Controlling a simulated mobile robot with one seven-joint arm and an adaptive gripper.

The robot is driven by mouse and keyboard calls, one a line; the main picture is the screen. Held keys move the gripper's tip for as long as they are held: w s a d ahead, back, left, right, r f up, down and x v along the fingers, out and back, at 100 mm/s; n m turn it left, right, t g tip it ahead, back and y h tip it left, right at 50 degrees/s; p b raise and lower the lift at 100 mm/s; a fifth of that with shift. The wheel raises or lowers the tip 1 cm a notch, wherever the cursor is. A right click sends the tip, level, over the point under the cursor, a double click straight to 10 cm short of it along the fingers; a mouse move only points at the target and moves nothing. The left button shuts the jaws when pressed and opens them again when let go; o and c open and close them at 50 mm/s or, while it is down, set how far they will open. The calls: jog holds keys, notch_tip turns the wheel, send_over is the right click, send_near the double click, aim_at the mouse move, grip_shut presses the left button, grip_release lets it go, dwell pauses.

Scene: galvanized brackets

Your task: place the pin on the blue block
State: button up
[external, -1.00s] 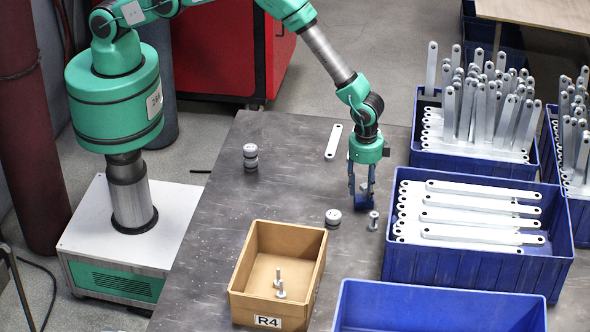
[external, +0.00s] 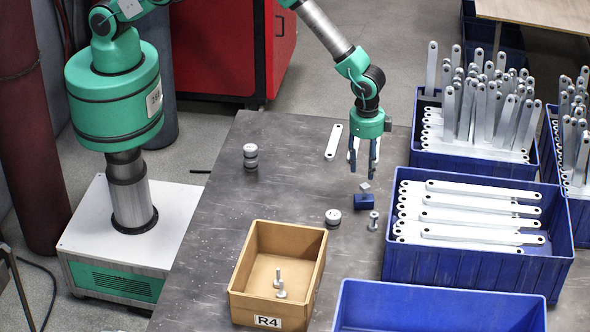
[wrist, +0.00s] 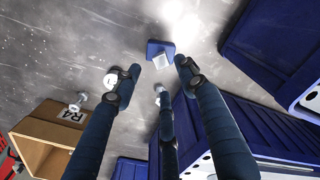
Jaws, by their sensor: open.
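The blue block (external: 366,203) sits on the dark metal table; it also shows in the wrist view (wrist: 154,45). A small light grey piece (external: 365,186) shows at the block's top, also in the wrist view (wrist: 162,61); I cannot tell whether it rests on the block or is just above it. A silver headed pin (external: 373,222) stands on the table beside the block and shows partly in the wrist view (wrist: 158,88). My gripper (external: 364,172) is open and empty above the block, fingers pointing down and apart from it.
A grey round part (external: 333,217) stands left of the block, and stacked round parts (external: 250,157) are farther back. A cardboard box labelled R4 (external: 238,276) holds two pins. Blue bins (external: 480,262) with metal brackets stand right. A flat bracket (external: 333,142) lies behind.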

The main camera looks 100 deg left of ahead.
jog(key=shift+r, duration=1.75)
jog(key=shift+r, duration=0.1)
notch_tip(320, 180, up, 22)
jog(key=n+t, duration=0.1)
send_over(364, 185)
jog(key=s+a, duration=0.6)
jog(key=s, duration=0.1)
jog(key=s+a+r+n+t, duration=0.1)
jog(key=s+a+r, duration=0.4)
jog(key=s+r, duration=0.75)
jog(key=s+a+r+n+t, duration=0.1)
jog(key=s+a+r, duration=0.2)
jog(key=s+r, duration=0.45)
jog(key=s+a+r+n+t, duration=0.1)
jog(key=s+a+r, duration=0.25)
jog(key=s, duration=0.65)
jog(key=s+a+n+t, duration=0.1)
jog(key=s+a, duration=0.1)
jog(key=s, duration=1.6)
jog(key=shift+s+a+f, duration=0.15)
jog(key=shift+a+f, duration=0.05)
jog(key=shift+f, duration=0.25)
